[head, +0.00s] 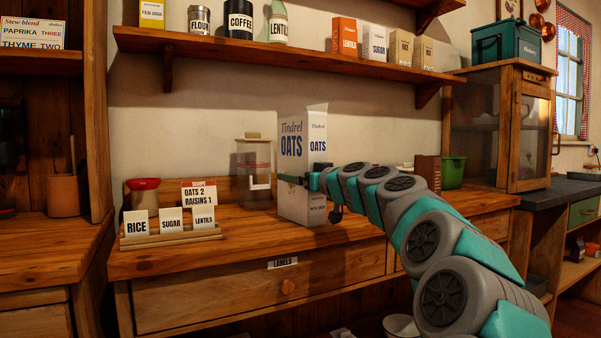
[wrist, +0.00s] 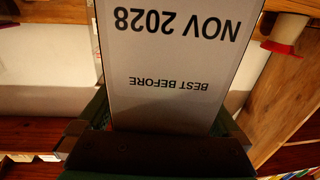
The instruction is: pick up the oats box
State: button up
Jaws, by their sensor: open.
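The oats box (head: 292,147) is a tall white carton with "Tindrel OATS" in blue. It stands upright on the wooden counter, under the wall shelf. My gripper (wrist: 160,125) is open, with a finger on each side of the box. Whether either finger touches it cannot be told. My arm hides part of the box's lower right.
A clear canister (head: 253,175) stands close left of the box. Farther left are a rack of label cards (head: 171,236) and a recipe card (head: 200,194). A green pot (head: 453,172) and a cabinet (head: 500,125) stand right. The shelf (head: 290,58) overhangs the counter.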

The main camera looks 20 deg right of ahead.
jog(key=shift+c, duration=0.2)
jog(key=c, duration=1.5)
